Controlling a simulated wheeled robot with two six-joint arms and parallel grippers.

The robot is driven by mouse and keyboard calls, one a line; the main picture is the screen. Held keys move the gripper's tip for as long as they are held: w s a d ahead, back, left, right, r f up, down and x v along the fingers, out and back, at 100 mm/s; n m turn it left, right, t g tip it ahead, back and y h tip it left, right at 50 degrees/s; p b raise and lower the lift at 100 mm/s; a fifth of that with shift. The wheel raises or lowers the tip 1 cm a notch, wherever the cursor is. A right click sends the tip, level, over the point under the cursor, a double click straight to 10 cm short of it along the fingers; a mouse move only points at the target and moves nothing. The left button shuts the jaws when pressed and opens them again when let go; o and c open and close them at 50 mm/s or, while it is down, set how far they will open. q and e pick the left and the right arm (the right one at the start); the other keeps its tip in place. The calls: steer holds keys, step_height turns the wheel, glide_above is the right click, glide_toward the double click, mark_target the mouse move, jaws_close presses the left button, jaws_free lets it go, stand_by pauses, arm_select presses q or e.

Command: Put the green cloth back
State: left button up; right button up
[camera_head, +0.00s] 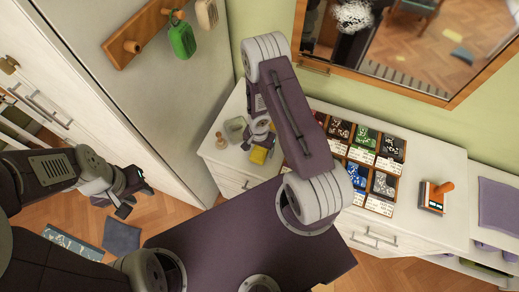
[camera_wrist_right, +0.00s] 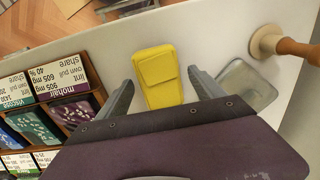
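A green patterned piece (camera_head: 363,136) lies in a compartment of the labelled wooden tray (camera_head: 374,204) on the white counter; I cannot tell whether it is the task's green cloth. Teal-green patterned pieces (camera_wrist_right: 35,125) show in the tray in the right wrist view. The yellow item (camera_head: 259,155) is partly hidden by this gripper in the head view. My left gripper (camera_head: 130,190) is at the left, above the floor, its opening unclear.
A grey-green dish (camera_wrist_right: 245,87) and a wooden-handled tool (camera_wrist_right: 284,45) stand close to the yellow item. A green tag (camera_head: 182,39) hangs on the wall rack. An orange-handled block (camera_head: 434,197) stands right of the tray. Two bluish pieces (camera_head: 122,237) (camera_head: 72,243) lie on the floor.

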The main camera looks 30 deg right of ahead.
step_height(320, 180, up, 12)
steer(key=p, duration=1.2)
step_height(320, 180, up, 16)
steer(key=n+h, duration=0.1)
steer(key=n, duration=0.4)
glide_above(259, 152)
steer(key=s+a+r+n+t+y, duration=0.1)
steer(key=s+a+r+n, duration=0.35)
steer(key=s+r, duration=0.35)
step_height(259, 152, down, 14)
steer(key=b, duration=1.4)
steer(key=shift+d+r, duration=0.15)
steer(key=shift+r, duration=0.1)
